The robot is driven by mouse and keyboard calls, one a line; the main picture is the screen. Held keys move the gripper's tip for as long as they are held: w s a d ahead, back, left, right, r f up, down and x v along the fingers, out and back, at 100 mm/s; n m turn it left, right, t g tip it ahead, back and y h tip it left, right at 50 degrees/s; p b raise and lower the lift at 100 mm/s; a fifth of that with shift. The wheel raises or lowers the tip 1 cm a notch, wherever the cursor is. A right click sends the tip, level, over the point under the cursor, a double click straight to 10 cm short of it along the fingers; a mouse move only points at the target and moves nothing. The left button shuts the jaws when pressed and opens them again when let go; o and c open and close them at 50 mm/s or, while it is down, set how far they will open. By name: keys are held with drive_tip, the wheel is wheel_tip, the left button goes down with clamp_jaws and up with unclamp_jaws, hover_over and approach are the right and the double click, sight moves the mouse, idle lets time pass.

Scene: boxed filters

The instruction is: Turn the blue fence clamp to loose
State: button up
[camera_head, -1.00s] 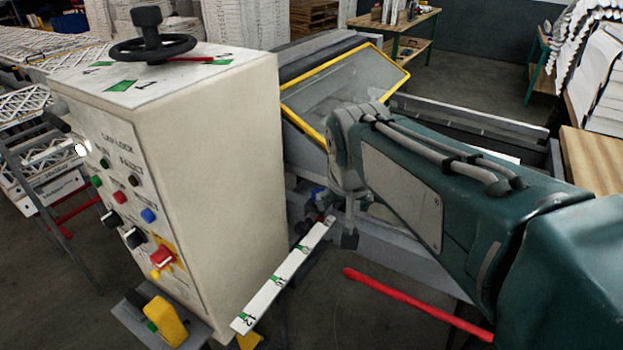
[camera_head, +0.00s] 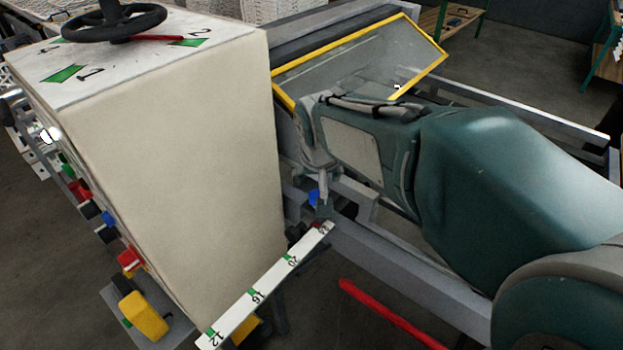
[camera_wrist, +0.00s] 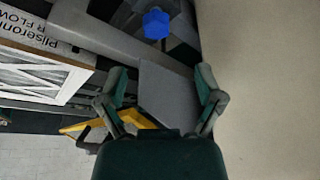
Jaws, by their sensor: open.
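The blue fence clamp (camera_head: 314,197) shows as a small blue knob at the inner end of the white numbered scale, beside the cabinet. In the wrist view the blue clamp knob (camera_wrist: 156,24) sits at the top, ahead of my fingers and apart from them. My gripper (camera_wrist: 160,82) is open and empty, with its two fingers spread. In the head view my gripper (camera_head: 322,205) is close to the clamp and mostly hidden behind my wrist. The clamp's turned position cannot be told.
The beige cabinet (camera_head: 180,150) stands close on the left, with a black handwheel (camera_head: 115,24) on top. The numbered scale (camera_head: 268,283) runs along its lower side. A yellow-framed guard (camera_head: 355,60) is behind my arm. A red bar (camera_head: 390,315) lies below. A framed filter (camera_wrist: 40,65) shows at left.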

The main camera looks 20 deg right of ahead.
sight(317, 195)
drive_tip(key=x, duration=0.5)
drive_tip(key=d+x, duration=0.1)
drive_tip(key=x, duration=0.2)
drive_tip(key=shift+d+f, duration=0.15)
drive_tip(key=shift+f, duration=0.2)
drive_tip(key=shift+w+f, duration=0.15)
drive_tip(key=shift+f, duration=0.05)
drive_tip(key=shift+a+f, duration=0.15)
drive_tip(key=shift+a, duration=0.45)
drive_tip(key=c, duration=0.8)
drive_tip(key=shift+d, duration=0.3)
drive_tip(key=c, duration=0.4)
